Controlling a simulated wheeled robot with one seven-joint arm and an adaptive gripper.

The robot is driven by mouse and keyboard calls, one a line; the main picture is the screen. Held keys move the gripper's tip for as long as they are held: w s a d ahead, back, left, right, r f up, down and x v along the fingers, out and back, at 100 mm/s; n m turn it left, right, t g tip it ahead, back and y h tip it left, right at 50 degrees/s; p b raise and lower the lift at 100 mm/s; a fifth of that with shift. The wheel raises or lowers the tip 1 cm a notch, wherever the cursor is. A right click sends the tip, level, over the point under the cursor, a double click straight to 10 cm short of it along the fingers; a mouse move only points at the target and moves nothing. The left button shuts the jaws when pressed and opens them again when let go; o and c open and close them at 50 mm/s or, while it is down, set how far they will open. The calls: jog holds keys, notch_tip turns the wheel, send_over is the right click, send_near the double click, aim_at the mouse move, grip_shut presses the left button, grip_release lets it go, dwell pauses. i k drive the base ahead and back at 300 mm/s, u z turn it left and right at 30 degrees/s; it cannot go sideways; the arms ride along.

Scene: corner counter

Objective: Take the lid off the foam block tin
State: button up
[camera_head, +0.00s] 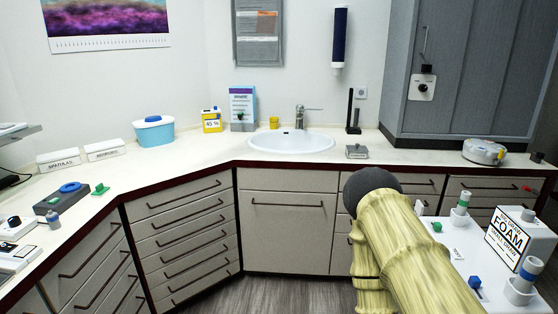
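A white box (520,238) with a printed label reading "FOAM" stands at the lower right, on a white surface close to me. It is the only thing whose readable label matches the foam block tin; I cannot make out a separate lid on it. My arm, in a ribbed yellowish cover with a dark rounded end, rises at the lower right, left of this box. No gripper fingers show.
A blue tub (153,134), yellow container (212,121), sink (292,141), small grey box (357,152) and round white container (484,151) line the back counter. Blue-banded cylinders (522,282) stand by the FOAM box. Counter left of the sink has bare stretches.

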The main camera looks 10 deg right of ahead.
aim_at(357, 148)
jog(key=z, duration=0.25)
jog(key=i, duration=1.65)
jog(key=z, duration=0.55)
jog(key=i, duration=1.2)
jog(key=z, duration=0.15)
